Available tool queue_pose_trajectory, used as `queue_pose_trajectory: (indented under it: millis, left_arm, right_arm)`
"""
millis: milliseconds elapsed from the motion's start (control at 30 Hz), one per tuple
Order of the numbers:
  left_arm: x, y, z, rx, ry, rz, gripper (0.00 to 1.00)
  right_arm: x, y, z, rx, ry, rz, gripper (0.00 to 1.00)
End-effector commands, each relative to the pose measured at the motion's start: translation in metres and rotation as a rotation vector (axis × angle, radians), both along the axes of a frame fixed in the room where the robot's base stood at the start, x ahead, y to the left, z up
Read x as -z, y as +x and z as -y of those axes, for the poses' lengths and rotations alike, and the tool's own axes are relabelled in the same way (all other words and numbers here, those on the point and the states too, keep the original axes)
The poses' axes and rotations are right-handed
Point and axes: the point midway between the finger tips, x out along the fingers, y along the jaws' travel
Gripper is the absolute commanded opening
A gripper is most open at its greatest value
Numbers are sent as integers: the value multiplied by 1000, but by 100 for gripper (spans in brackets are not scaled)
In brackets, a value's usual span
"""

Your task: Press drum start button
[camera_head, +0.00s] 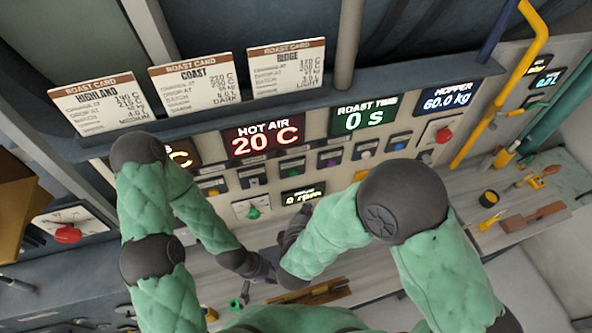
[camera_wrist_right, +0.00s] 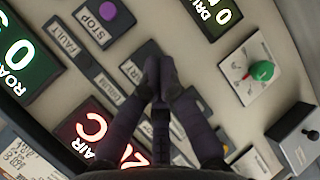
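In the right wrist view, the purple button (camera_wrist_right: 107,10) is labelled STOP. My right gripper (camera_wrist_right: 159,68) has its fingertips together, with nothing seen between them. They are in front of a plate whose label ends in "RT"; its button is hidden behind the fingers, and I cannot tell if they touch it. In the head view my right gripper (camera_head: 293,228) is partly hidden by its arm. My left gripper (camera_head: 262,268) is lower, its fingers unclear.
A green knob (camera_head: 252,211) sits beside the "0 rpm" display (camera_head: 303,194). Above are the HOT AIR (camera_head: 263,135) and ROAST TIME (camera_head: 363,117) displays. Red knobs (camera_head: 67,234) (camera_head: 444,135) are at both sides. Tools lie on the bench (camera_head: 480,240) at right.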

Motion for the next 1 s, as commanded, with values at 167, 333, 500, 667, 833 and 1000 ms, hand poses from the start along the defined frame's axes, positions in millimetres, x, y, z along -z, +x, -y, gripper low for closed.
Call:
queue_pose_trajectory:
  millis: [167, 333, 500, 667, 833, 1000]
  left_arm:
    - [11, 0, 0, 0, 0, 1, 40]
    - [10, 0, 0, 0, 0, 1, 40]
    - [10, 0, 0, 0, 0, 1, 40]
    - [12, 0, 0, 0, 0, 1, 40]
    - [18, 1, 0, 0, 0, 1, 40]
    - [27, 0, 0, 0, 0, 1, 40]
  right_arm:
    - [10, 0, 0, 0, 1, 0, 0]
    - [10, 0, 0, 0, 1, 0, 0]
    - [9, 0, 0, 0, 1, 0, 0]
    - [10, 4, -1, 1, 3, 1, 0]
    - [11, 19, -6, 3, 4, 2, 0]
    - [12, 40, -13, 3, 4, 2, 0]
